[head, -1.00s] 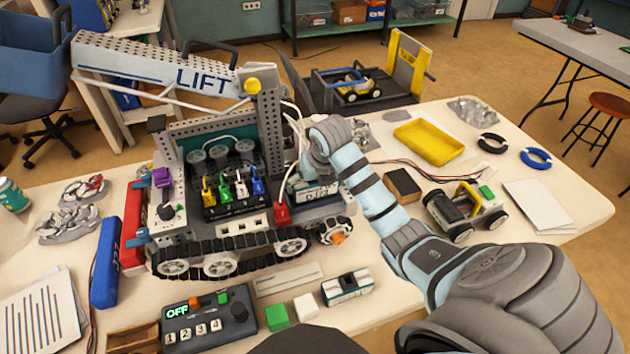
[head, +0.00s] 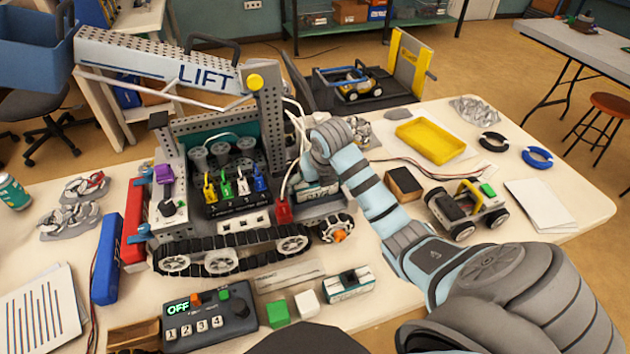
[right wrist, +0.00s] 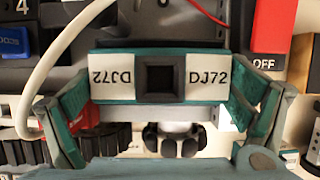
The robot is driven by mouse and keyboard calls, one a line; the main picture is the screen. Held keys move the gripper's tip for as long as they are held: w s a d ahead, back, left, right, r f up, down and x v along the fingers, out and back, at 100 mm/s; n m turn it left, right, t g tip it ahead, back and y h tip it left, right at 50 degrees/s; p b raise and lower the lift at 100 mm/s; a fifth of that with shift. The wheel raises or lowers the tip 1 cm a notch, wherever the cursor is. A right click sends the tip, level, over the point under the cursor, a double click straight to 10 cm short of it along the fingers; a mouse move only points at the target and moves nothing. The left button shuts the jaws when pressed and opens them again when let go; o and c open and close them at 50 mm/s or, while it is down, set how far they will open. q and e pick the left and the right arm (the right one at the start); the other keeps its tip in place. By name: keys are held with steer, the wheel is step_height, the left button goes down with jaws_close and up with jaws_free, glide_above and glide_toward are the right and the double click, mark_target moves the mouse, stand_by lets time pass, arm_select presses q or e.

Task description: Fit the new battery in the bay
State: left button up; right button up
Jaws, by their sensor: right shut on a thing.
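A teal and white battery block (right wrist: 160,80) marked DJ72 shows close up in the right wrist view. It has a dark square socket in its middle. My right gripper (right wrist: 158,100) is shut on it, a teal finger at each end. In the head view my right gripper (head: 318,190) is at the right side of the tracked robot (head: 225,225), where the arm partly hides the block and the bay. I cannot tell how deep the block sits. A similar teal and white block (head: 347,284) lies on the table in front. My left gripper is not in view.
A red switch block (head: 283,212) and a white cable (right wrist: 50,65) are close to the gripper. A control box (head: 210,318) reading OFF, a green cube (head: 278,314) and a white cube (head: 307,303) stand in front. A small rover (head: 466,212) is to the right.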

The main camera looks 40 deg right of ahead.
steer(key=shift+s+f, duration=0.3)
steer(key=shift+f, duration=0.25)
steer(key=o, duration=1)
steer(key=shift+f, duration=0.1)
steer(key=shift+d, duration=0.15)
